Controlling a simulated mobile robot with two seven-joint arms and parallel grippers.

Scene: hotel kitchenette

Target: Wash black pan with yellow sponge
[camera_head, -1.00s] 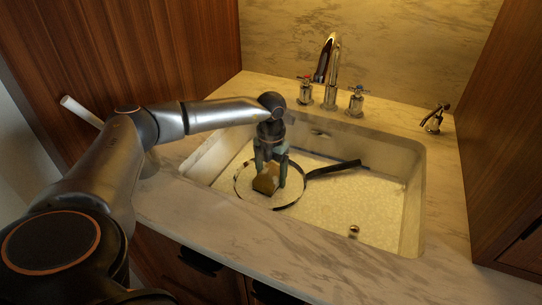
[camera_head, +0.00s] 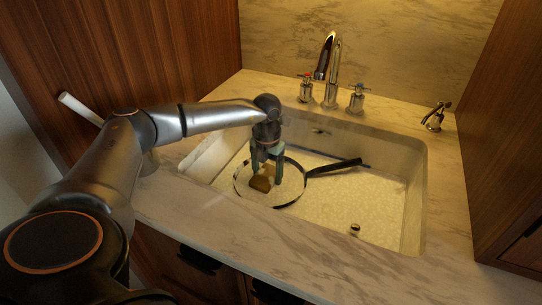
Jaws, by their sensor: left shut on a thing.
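The black pan (camera_head: 285,198) lies in the sink (camera_head: 385,215), its dark handle (camera_head: 335,167) pointing right and back. The pan's inside looks pale, with a dark, shiny rim. My left gripper (camera_head: 266,180) reaches down over the left part of the pan. It is shut on the yellow sponge (camera_head: 261,184), which looks brownish yellow and is low over the pan's inside. I cannot tell whether the sponge touches the pan. My right gripper is not in view.
A chrome faucet (camera_head: 331,72) with two cross handles stands behind the sink. A small dispenser (camera_head: 435,117) stands on the marble counter at the right. The drain (camera_head: 355,229) shows at the sink's front. Wooden panels rise on both sides. The sink's right part is free.

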